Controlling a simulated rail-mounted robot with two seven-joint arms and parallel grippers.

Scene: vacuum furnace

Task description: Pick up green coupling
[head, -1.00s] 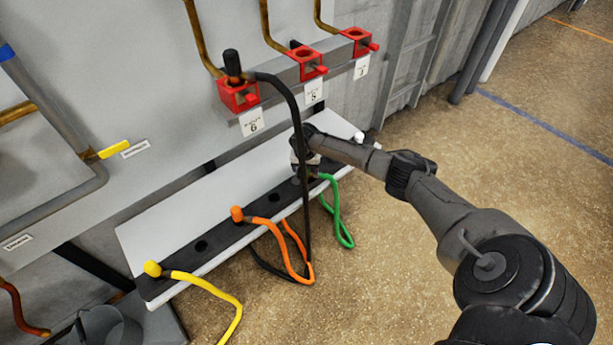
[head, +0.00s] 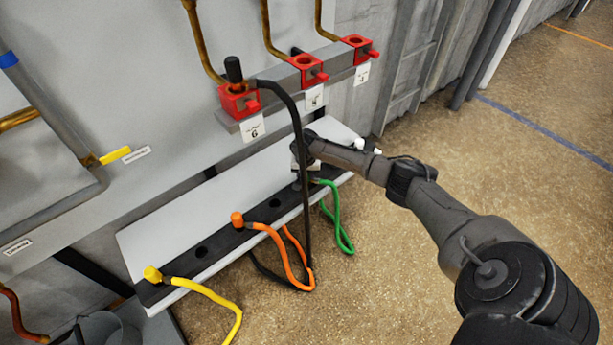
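The green coupling's hose (head: 337,215) hangs in a loop off the front edge of the rack, towards its right end. The coupling's head is hidden behind my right gripper (head: 306,166), which is at the rack where the green hose begins. The black hose also passes in front of the gripper. The fingers are too small and covered to tell whether they are open or shut on the coupling. My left gripper is out of view.
The white rack (head: 190,215) also holds an orange coupling (head: 237,219) and a yellow coupling (head: 152,274), with empty holes between. A black coupling (head: 233,70) stands in the left red socket (head: 238,104); its hose (head: 301,150) hangs down close to my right gripper. Two other red sockets (head: 307,70) (head: 358,48) look empty.

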